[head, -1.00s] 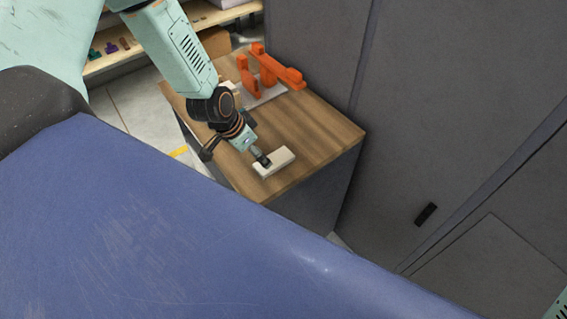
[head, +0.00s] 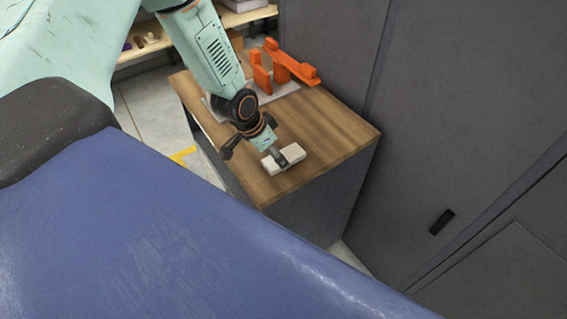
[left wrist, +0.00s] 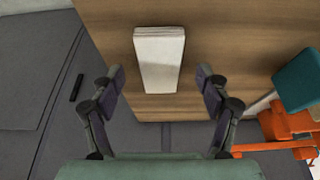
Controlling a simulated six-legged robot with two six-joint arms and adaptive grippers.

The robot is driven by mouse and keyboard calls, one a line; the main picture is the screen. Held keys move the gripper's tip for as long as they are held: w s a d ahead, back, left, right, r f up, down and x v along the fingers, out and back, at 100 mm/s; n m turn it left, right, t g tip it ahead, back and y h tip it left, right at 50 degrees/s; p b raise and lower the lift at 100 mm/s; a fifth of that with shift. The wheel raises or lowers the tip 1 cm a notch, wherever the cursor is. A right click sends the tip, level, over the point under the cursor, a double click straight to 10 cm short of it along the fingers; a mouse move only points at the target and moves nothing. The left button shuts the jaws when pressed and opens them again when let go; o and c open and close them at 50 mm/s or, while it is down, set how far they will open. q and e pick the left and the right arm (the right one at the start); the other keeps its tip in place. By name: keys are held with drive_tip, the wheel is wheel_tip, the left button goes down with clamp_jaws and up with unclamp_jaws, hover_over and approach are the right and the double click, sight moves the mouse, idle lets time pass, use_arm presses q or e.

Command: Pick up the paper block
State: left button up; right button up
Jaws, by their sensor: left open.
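The paper block (head: 296,153) is a small off-white block lying flat on the wooden top of a cabinet (head: 335,130). My left gripper (head: 284,160) is over it in the head view and partly covers it. In the left wrist view the paper block (left wrist: 158,60) lies ahead of the two fingers of my left gripper (left wrist: 158,88), roughly centred between them. The fingers are spread wide and hold nothing. I cannot tell the height of the fingertips above the block. My right gripper is in neither view.
An orange fixture (head: 285,66) stands on a pale sheet at the back of the cabinet top. In the left wrist view a teal piece (left wrist: 302,80) is at the right. A grey wall (head: 450,120) rises to the right. The wood in front of the block is bare.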

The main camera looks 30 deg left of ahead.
use_arm(q)
drive_tip(key=shift+b+x, duration=0.55)
drive_tip(key=shift+x, duration=0.55)
drive_tip(key=shift+w+d+f, duration=0.1)
drive_tip(key=shift+w+f, duration=0.1)
drive_tip(key=shift+s+r, duration=0.1)
drive_tip(key=shift+r, duration=0.05)
drive_tip(key=shift+c, duration=0.2)
drive_tip(key=shift+c, duration=0.7)
drive_tip(key=c, duration=1.1)
